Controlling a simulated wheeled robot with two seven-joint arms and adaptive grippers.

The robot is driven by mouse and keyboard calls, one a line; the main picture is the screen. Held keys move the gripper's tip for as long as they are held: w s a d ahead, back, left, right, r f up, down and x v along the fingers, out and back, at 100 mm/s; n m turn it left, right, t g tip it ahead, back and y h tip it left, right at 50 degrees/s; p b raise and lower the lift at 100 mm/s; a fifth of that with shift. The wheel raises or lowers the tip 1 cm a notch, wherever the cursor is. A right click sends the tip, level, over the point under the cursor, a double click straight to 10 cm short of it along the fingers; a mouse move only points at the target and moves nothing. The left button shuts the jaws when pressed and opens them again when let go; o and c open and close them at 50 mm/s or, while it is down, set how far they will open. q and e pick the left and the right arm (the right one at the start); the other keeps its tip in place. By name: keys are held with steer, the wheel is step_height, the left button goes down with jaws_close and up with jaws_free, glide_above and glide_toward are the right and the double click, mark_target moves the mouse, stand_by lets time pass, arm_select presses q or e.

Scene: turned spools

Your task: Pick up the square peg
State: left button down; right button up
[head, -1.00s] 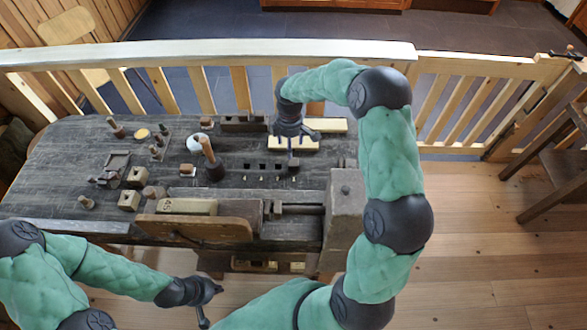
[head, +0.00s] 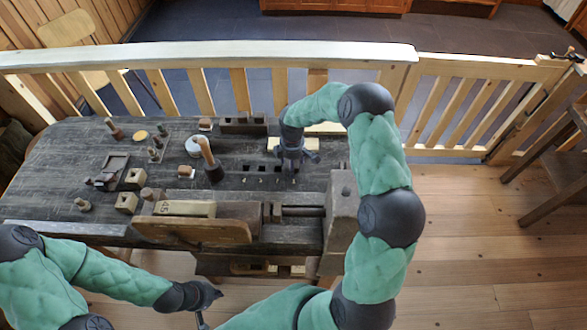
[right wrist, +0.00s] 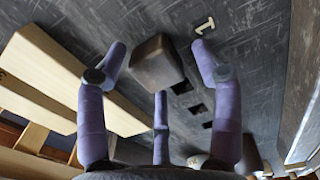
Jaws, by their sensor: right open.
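A dark brown square peg (right wrist: 157,62) shows in the right wrist view, its square end toward the camera, beside a row of square holes in the dark bench (right wrist: 260,60). My right gripper (right wrist: 158,75) is open, with its three purple fingers spread around the peg; I see no clear contact. In the head view this right gripper (head: 292,160) is low over the bench, just behind the row of holes, and hides the peg. My left gripper (head: 208,302) is in front of the bench, away from the peg; its finger opening is unclear.
Pale wood blocks (right wrist: 55,80) lie close to the right gripper. A wooden-handled tool (head: 207,155), a white round object (head: 194,146) and several small blocks stand on the bench to the left. A vise (head: 190,226) is at the front edge. A wooden railing (head: 200,55) runs behind.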

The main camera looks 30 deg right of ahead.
steer(key=c, duration=1.1)
